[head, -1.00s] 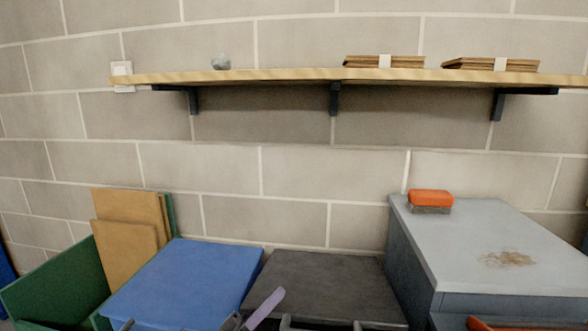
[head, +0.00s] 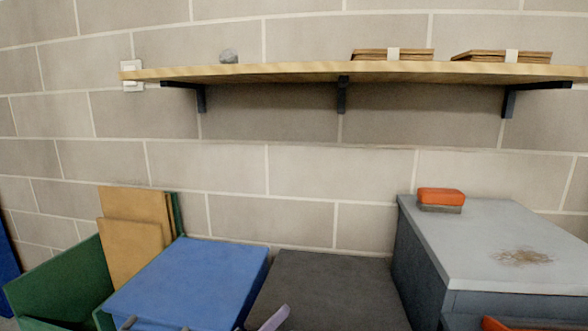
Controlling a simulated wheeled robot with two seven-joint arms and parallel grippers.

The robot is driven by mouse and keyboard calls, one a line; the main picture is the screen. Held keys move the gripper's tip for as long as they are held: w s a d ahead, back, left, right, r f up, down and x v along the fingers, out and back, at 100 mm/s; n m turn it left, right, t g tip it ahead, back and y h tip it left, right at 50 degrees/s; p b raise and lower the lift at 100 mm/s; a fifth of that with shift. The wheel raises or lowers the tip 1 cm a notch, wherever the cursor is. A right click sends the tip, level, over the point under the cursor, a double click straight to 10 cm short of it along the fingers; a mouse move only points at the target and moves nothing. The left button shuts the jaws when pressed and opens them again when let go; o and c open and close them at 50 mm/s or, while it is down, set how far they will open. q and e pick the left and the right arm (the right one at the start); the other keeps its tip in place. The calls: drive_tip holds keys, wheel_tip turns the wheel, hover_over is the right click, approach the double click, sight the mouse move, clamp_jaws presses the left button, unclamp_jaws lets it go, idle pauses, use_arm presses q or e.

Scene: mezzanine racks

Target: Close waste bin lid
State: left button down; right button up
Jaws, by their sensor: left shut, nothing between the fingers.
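A blue lid (head: 190,280) and a dark grey lid (head: 325,285) lie side by side at the bottom centre in the head view. Both look flat from here. Their front edges run out of the picture, so I cannot tell how fully each is shut or which one is the waste bin's. My left gripper (head: 268,319) shows only as a pale purple piece at the bottom edge, in front of the dark grey lid. It is shut and empty. Whether it touches the lid is unclear. My right gripper is not in view.
A green open container (head: 58,282) holds brown boards (head: 131,251) at the left. A grey cabinet (head: 480,235) with an orange block (head: 441,196) and a brown stain stands at the right. A wooden shelf (head: 300,73) runs along the block wall above, with clear space beneath.

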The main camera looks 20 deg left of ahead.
use_arm(q)
drive_tip(key=b+v, duration=0.3)
drive_tip(key=v, duration=1.1)
drive_tip(key=shift+f, duration=0.25)
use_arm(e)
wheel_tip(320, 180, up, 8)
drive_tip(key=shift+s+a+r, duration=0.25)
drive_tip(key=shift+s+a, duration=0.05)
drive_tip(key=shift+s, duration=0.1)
use_arm(q)
drive_tip(key=shift+s+a, duration=0.1)
drive_tip(key=shift+a, duration=0.05)
